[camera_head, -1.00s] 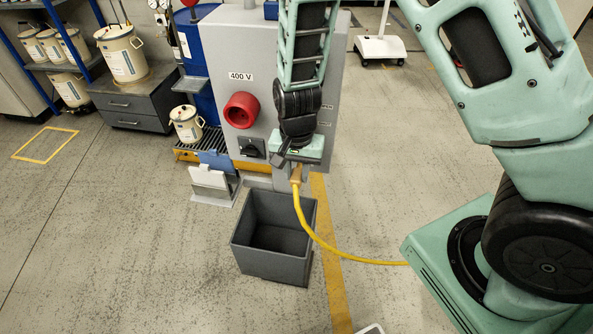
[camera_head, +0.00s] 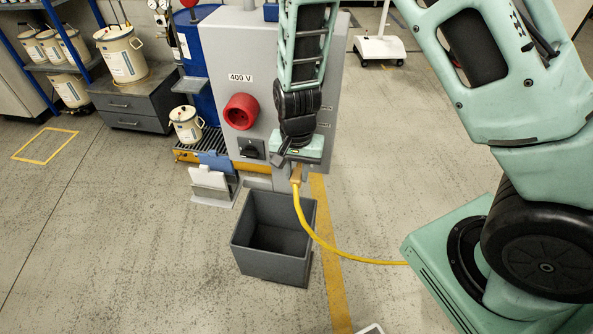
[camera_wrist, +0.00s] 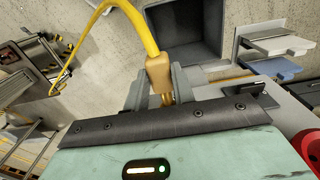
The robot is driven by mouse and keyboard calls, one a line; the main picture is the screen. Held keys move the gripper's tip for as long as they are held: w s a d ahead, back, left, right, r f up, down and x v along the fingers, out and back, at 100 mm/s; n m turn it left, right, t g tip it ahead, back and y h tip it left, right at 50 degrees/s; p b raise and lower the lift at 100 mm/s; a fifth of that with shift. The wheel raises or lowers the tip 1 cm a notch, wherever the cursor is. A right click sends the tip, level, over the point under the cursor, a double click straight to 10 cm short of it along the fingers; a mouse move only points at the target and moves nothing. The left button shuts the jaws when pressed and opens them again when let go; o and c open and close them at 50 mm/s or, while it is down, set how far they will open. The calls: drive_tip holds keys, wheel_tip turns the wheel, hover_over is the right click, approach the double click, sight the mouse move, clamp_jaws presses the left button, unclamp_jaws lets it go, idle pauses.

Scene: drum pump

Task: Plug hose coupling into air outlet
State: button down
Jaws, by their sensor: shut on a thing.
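The hose coupling (camera_wrist: 159,72) is a tan-brass piece at the end of a yellow hose (camera_head: 310,233). My gripper (camera_wrist: 160,92) is shut on it, with a grey finger on each side in the wrist view. In the head view my gripper (camera_head: 293,165) is at the front face of the grey cabinet (camera_head: 258,105), right of the black rotary switch. The hose hangs below it and curves right toward my base. The air outlet cannot be made out; my wrist hides that part of the cabinet. I cannot tell whether the coupling touches it.
A grey open bin (camera_head: 272,263) stands on the floor below the gripper. A red socket (camera_head: 240,111) and black switch (camera_head: 251,149) stick out from the cabinet. A stand with white and blue plates (camera_head: 212,186) is at left.

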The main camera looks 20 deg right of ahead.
sight(300, 164)
drive_tip(key=shift+w+d, duration=0.6)
drive_tip(key=shift+w, duration=0.2)
drive_tip(key=shift+w+d, duration=0.55)
drive_tip(key=shift+w, duration=0.25)
idle(1.7)
drive_tip(key=c, duration=1.1)
unclamp_jaws()
drive_tip(key=shift+r+p, duration=0.1)
drive_tip(key=shift+p, duration=0.2)
wheel_tip(300, 164, up, 9)
drive_tip(key=p, duration=0.7)
drive_tip(key=shift+s+a, duration=0.1)
